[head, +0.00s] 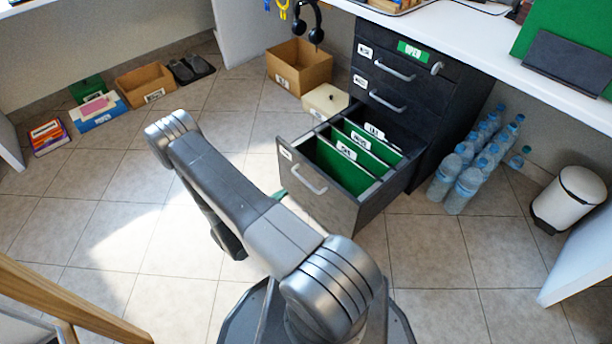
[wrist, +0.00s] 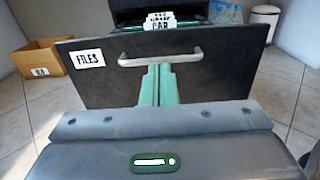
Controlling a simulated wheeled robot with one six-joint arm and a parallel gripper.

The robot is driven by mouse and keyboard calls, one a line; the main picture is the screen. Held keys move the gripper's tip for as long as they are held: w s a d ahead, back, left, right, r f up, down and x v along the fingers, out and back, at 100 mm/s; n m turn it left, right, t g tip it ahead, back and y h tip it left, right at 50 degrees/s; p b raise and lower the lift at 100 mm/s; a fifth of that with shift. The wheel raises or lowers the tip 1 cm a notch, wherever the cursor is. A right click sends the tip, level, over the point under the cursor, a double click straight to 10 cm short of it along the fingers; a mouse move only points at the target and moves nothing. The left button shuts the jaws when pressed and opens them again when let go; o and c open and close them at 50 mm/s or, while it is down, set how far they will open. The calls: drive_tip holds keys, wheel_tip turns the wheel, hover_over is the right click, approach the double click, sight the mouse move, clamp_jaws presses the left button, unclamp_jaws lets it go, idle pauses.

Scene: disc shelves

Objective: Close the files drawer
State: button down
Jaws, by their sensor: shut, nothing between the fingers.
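The files drawer (head: 320,188) is the bottom drawer of a dark cabinet (head: 405,85) and is pulled well out. Green hanging folders (head: 348,160) with white tabs show inside it. In the wrist view the drawer front (wrist: 100,85) faces me, with a white "FILES" label (wrist: 87,58) and a metal handle (wrist: 160,57). My gripper (wrist: 158,72) is shut and empty, its green fingertips close to the drawer front just below the handle. I cannot tell whether they touch it. In the head view my arm hides most of the gripper; a bit of green shows near the drawer front.
Several water bottles (head: 468,168) stand right of the cabinet, with a white bin (head: 570,198) beyond. A cream box (head: 326,101) and a cardboard box (head: 299,68) stand left of the cabinet. The cabinet's upper drawers are shut. Tiled floor in front is clear.

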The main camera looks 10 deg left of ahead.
sight(314, 171)
drive_tip(key=b+x, duration=0.2)
drive_tip(key=x, duration=0.9)
drive_tip(key=shift+d+b, duration=0.1)
drive_tip(key=shift+b, duration=0.25)
drive_tip(key=shift+w+d, duration=0.2)
drive_tip(key=shift+w, duration=0.1)
